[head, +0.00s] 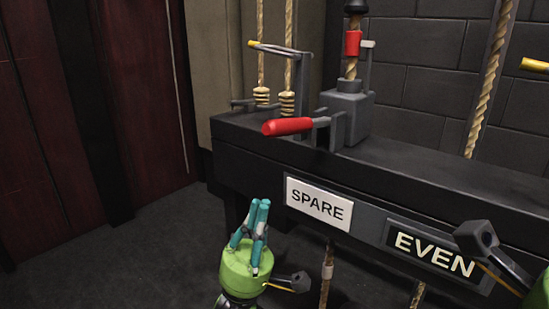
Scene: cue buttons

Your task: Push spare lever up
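The spare lever (288,126) has a red handle and a grey bracket on top of the black rail. Its handle sticks out about level toward the front left, above the white SPARE label (318,205). My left gripper (260,203) has a green body and teal fingers. It points up in front of the rail, below the red handle and left of the label, apart from the lever. Its fingertips are together with nothing seen between them. Only a green edge of my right gripper (541,292) shows at the right border; its fingers are out of frame.
A black EVEN label (434,253) is on the rail's front. Ropes run up behind the rail (440,184), with a yellow-tipped lever (275,47) and a red clamp (352,43) above. A dark red panelled wall (90,110) stands left. The floor before the rail is clear.

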